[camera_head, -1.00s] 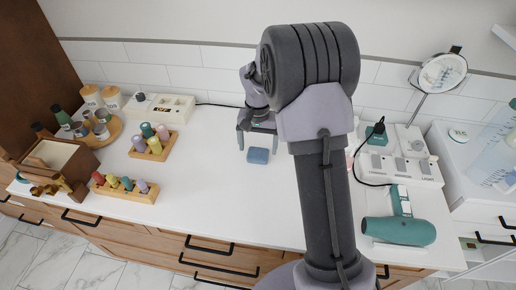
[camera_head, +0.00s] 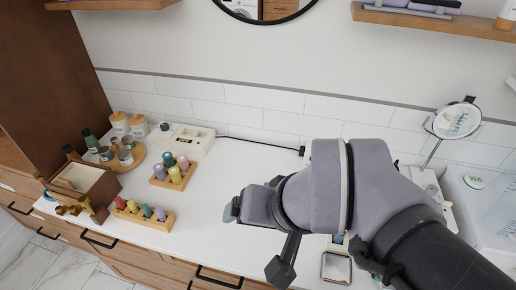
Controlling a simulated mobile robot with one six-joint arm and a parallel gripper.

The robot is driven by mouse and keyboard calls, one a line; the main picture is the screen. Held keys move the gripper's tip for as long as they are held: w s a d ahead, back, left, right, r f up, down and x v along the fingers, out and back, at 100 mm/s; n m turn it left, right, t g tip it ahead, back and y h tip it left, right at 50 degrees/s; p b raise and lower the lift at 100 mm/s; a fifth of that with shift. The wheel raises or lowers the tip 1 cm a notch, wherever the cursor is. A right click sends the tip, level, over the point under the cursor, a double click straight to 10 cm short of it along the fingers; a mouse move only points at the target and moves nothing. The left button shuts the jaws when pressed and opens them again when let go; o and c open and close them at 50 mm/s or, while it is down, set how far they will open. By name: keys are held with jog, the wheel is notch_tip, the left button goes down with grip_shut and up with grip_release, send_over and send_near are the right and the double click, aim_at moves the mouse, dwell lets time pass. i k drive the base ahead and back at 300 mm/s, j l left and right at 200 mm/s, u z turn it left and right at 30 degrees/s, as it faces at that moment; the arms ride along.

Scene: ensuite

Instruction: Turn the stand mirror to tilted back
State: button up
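The stand mirror (camera_head: 456,120) is a small round mirror in a light rim on a thin stalk, at the right in front of the wall tiles. Its face is turned toward the room, and a dark knob shows at its top.
A white power box (camera_head: 428,184) stands below the mirror, partly behind my arm. Peg racks (camera_head: 145,214), a white box (camera_head: 188,140) and a wooden organiser (camera_head: 80,184) stand at the left. Shelves (camera_head: 435,20) hang above. Bare counter (camera_head: 215,190) lies left of my gripper.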

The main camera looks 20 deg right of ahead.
aim_at(456, 120)
jog(key=z, duration=2)
jog(key=l+u, duration=0.1)
jog(key=i+l, duration=0.05)
